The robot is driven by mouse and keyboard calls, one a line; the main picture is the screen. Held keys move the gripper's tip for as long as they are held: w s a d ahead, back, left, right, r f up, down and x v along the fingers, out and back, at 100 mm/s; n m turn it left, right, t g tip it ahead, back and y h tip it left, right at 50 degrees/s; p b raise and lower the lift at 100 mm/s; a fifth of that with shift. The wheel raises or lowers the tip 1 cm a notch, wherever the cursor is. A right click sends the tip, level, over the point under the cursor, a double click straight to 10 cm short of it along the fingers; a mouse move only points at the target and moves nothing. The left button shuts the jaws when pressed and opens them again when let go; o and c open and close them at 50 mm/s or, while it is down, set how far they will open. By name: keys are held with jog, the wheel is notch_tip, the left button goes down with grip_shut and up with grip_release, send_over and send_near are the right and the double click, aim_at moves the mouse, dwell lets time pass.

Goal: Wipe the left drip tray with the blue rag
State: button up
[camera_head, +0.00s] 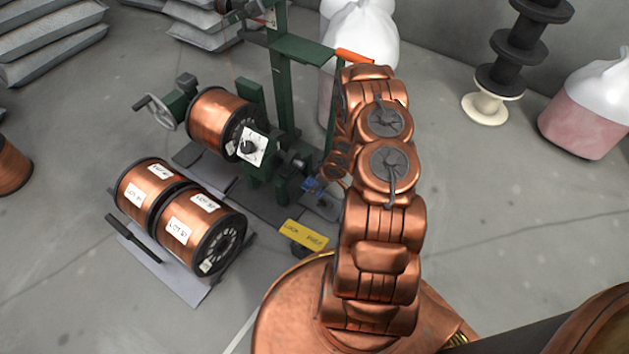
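A small blue patch, seemingly the blue rag (312,184), shows at the foot of the green winding machine, just below and left of my gripper. A flat grey tray (211,181) lies under the mounted copper spool, on the machine's left side; it looks like the left drip tray. A second grey tray (324,208) is partly visible at the right, by the blue patch. My gripper (333,162) is copper-coloured, small and partly hidden by my arm. I cannot tell whether its fingers touch the rag or are open.
The green machine (284,95) carries a copper spool (213,116), a handwheel (153,112) and a white dial plate (254,147). A yellow sign (304,235) stands in front. Open floor lies at right.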

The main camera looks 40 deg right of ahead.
aim_at(326, 205)
jog(key=shift+s+d+f+b, duration=0.1)
jog(key=shift+f+b, duration=2)
jog(key=shift+f, duration=1.9)
jog(key=shift+f, duration=0.4)
jog(key=shift+s+d, duration=0.3)
jog(key=shift+s, duration=0.45)
jog(key=shift+s+d+b, duration=0.2)
jog(key=shift+s+b, duration=0.2)
jog(key=shift+s, duration=0.45)
jog(key=shift+s+d, duration=0.3)
jog(key=shift+s, duration=0.4)
